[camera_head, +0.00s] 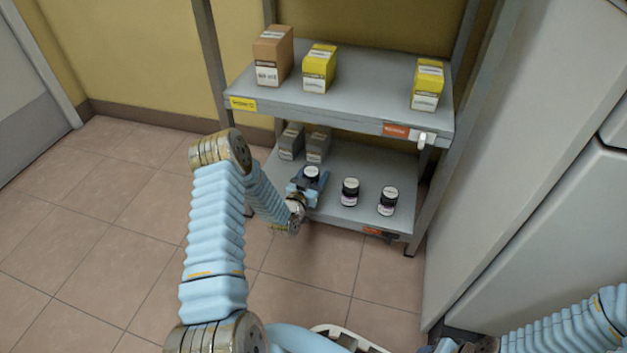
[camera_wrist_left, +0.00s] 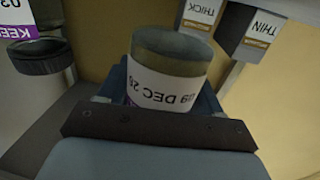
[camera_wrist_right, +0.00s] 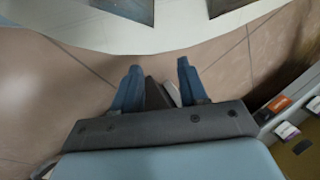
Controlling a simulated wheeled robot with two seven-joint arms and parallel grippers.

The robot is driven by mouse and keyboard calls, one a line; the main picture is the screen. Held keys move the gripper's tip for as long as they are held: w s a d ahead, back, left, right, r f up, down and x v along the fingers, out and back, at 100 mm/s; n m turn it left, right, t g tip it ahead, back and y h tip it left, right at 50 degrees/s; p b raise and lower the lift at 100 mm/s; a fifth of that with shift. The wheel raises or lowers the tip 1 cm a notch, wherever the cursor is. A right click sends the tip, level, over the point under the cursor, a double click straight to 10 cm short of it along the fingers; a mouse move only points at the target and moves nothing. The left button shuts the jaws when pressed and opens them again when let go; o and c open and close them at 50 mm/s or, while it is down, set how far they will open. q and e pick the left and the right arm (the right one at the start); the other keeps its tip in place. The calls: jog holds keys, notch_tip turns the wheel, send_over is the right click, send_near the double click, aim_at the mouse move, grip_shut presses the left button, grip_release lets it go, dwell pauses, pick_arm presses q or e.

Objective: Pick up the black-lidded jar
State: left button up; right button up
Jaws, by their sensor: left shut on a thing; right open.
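My left gripper (camera_head: 309,184) reaches in over the lower shelf and is shut on a black-lidded jar (camera_head: 311,172). Two more black-lidded jars, a middle one (camera_head: 350,191) and a right one (camera_head: 388,200), stand to the right on the same shelf. My right gripper (camera_wrist_right: 155,88) is open and empty in the right wrist view, above the floor.
Two grey boxes (camera_head: 290,142) (camera_head: 317,146) stand behind the held jar on the lower shelf (camera_head: 385,165). The upper shelf (camera_head: 370,80) overhangs it, carrying a brown box (camera_head: 272,57) and two yellow boxes (camera_head: 319,69) (camera_head: 427,86). A pale cabinet stands at right. Floor at left is clear.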

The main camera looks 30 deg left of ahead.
pick_arm(q)
jog(key=s+d+r+p, duration=0.3)
jog(key=s+d+r, duration=0.6)
jog(key=d+r+m+h, duration=0.1)
jog(key=d+r+h, duration=0.1)
jog(key=d+r, duration=0.5)
notch_tip(320, 180, up, 10)
jog(key=d+p, duration=0.1)
jog(key=p, duration=1.2)
jog(key=shift+d+r, duration=0.2)
jog(key=shift+d, duration=0.1)
